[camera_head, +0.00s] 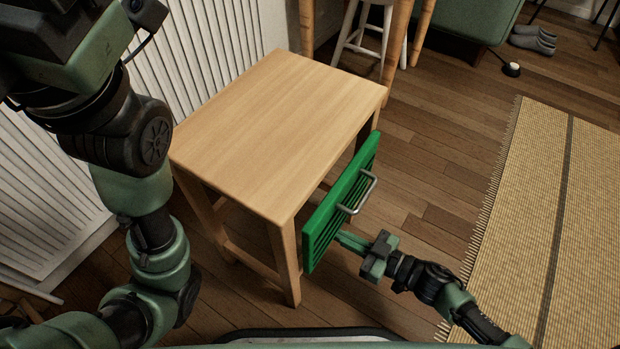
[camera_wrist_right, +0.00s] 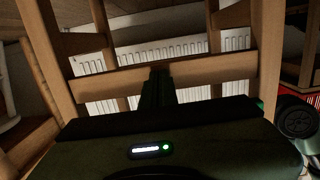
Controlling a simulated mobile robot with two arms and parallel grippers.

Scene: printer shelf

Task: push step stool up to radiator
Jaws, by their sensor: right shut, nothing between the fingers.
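The step stool, a light wooden frame with a flat top (camera_head: 275,125), stands upright beside the white ribbed radiator (camera_head: 215,45). A narrow floor gap shows between its left legs and the radiator. In the right wrist view its lower rung (camera_wrist_right: 215,70) crosses in front of the radiator (camera_wrist_right: 150,55). My right gripper (camera_head: 345,240) is shut and empty, low on the stool's right side. In the wrist view its fingers (camera_wrist_right: 160,85) point at the rung; I cannot tell whether they touch. My left arm rises at the left; its gripper is not in view.
A green slatted panel (camera_head: 340,205) with a metal handle (camera_head: 358,193) stands at the stool's right side, close to my right gripper. A white stool (camera_head: 365,45) and wooden legs stand behind. A woven rug (camera_head: 550,220) lies right, with bare floor (camera_head: 440,160) between.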

